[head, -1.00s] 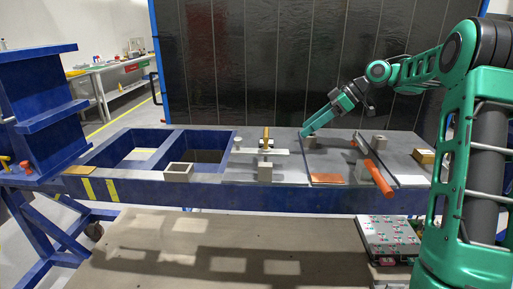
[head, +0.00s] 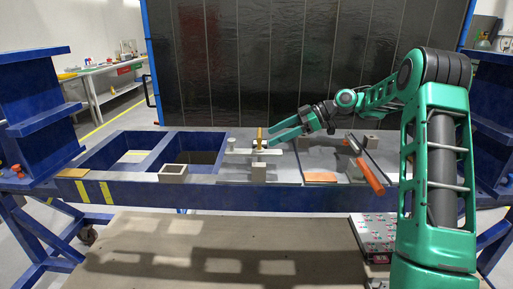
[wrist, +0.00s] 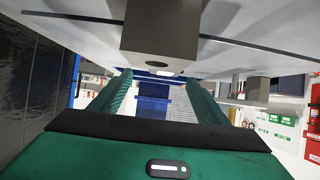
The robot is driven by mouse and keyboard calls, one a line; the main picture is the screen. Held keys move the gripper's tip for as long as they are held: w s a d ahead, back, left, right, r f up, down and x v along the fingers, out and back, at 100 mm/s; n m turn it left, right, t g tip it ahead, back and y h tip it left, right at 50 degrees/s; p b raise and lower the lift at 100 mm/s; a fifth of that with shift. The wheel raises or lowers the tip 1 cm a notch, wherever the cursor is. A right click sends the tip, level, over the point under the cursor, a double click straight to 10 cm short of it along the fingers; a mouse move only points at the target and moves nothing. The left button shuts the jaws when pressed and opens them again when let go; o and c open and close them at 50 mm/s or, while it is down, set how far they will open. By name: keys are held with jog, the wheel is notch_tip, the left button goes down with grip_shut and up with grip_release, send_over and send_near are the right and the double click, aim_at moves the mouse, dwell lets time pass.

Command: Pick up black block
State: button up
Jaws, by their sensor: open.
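No block looks plainly black. In the wrist view a dark grey block (wrist: 160,32) with a round hole stands close to the fingers, at the top middle. I cannot tell for sure which block of the head view this is. In the head view, a grey block (head: 370,141) stands at the back right of the table, and another (head: 258,171) stands near the front under a pale clamp bar. My gripper (head: 271,136) points left, low over the table beside the clamp's upright orange handle. It is open, with nothing between its green fingers in the wrist view (wrist: 160,80).
The blue-framed table (head: 225,190) has two open bays at left. A hollow grey box (head: 173,173) sits near the front edge. A dark panel (head: 250,60) stands behind.

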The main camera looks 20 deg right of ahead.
aim_at(265, 142)
jog(key=x, duration=0.4)
jog(key=shift+s+a+f, duration=0.1)
jog(key=shift+s+a, duration=0.1)
jog(key=shift+a, duration=0.3)
jog(key=c, duration=1.5)
